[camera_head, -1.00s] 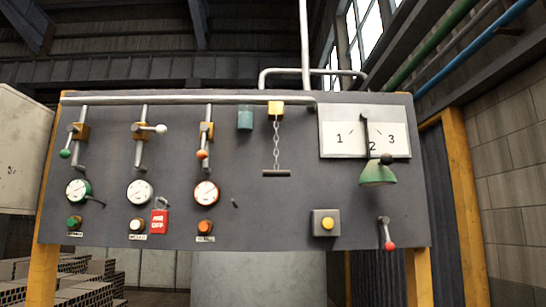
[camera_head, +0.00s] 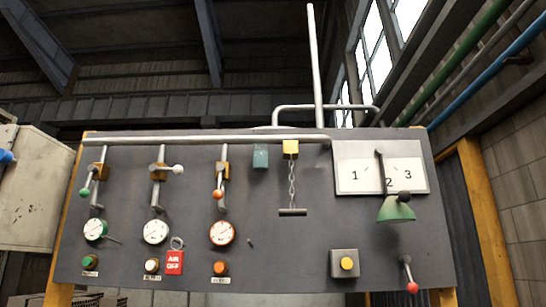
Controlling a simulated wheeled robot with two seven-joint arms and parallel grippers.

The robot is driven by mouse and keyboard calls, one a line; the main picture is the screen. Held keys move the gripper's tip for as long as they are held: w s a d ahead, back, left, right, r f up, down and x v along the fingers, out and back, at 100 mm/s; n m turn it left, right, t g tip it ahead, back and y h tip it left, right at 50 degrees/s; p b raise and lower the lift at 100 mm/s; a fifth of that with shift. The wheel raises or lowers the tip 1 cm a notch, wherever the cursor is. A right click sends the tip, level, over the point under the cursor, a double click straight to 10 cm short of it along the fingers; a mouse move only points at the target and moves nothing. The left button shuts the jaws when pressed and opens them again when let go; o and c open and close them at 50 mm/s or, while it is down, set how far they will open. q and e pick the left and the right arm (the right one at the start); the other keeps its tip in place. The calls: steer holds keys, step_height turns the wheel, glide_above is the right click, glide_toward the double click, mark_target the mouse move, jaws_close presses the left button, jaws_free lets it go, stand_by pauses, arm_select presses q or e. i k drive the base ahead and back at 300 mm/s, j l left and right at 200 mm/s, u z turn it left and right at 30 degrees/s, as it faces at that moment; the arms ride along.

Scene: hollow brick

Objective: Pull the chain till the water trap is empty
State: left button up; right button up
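A chain (camera_head: 292,185) hangs from a yellow block (camera_head: 290,147) on the upper middle of the dark panel. A dark bar handle (camera_head: 293,212) hangs level at its lower end. A small teal cup-like vessel (camera_head: 260,157) is fixed just left of the yellow block; it may be the water trap, and its water level is too small to tell. Neither of my grippers shows in the head view, and nothing touches the chain.
Left of the chain are several valves and gauges (camera_head: 222,232) and a red tag (camera_head: 174,262). To the right are a numbered dial plate (camera_head: 381,168), a green lamp shade (camera_head: 396,208), a yellow button box (camera_head: 345,263) and a red-knobbed lever (camera_head: 409,274). The space before the panel looks clear.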

mark_target(282, 213)
steer(key=i+j, duration=0.15)
steer(key=j, duration=0.25)
steer(key=i+j, duration=0.15)
steer(key=j, duration=0.25)
steer(key=j+z, duration=0.1)
steer(key=z, duration=1.55)
steer(key=i+j, duration=0.05)
